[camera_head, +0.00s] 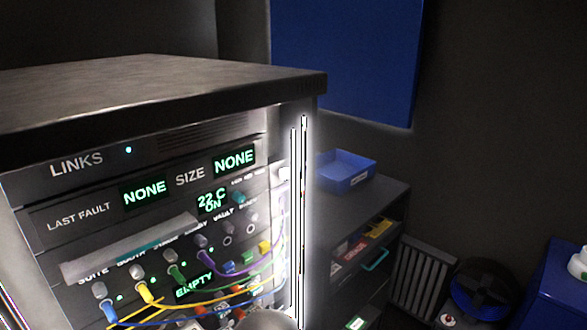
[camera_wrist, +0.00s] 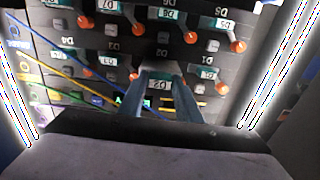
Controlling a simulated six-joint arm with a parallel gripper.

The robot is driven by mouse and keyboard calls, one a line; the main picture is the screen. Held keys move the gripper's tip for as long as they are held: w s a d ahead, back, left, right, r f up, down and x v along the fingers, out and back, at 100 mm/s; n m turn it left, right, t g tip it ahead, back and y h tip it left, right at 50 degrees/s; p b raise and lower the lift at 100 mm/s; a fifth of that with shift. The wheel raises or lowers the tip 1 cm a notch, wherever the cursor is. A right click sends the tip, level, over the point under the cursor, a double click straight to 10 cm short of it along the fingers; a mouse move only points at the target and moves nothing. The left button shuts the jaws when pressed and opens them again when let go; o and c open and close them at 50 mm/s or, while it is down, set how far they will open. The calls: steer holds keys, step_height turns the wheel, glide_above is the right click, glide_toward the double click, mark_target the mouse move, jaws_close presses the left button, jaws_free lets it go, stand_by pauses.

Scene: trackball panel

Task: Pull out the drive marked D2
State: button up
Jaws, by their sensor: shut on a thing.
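In the wrist view, which shows the rack upside down, my gripper (camera_wrist: 168,85) has its two blue-grey fingers on either side of a drive front with a pale label that seems to read D2 (camera_wrist: 158,84). The jaws are shut on this drive. How far it stands out from its bay is hard to tell. Part of its front is hidden between the fingers. In the head view the drive is not visible, and only a rounded grey part of my arm shows at the bottom edge.
Neighbouring drives with orange knobs (camera_wrist: 190,38) and teal tops surround the held one. Yellow and blue cables (camera_wrist: 75,75) run close at the left in the wrist view. In the head view, cables (camera_head: 190,300) cross the rack's lower front. A blue tray (camera_head: 345,170) sits on a side shelf.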

steer(key=o, duration=1.2)
steer(key=shift+c, duration=0.2)
step_height(320, 180, up, 10)
steer(key=p, duration=0.3)
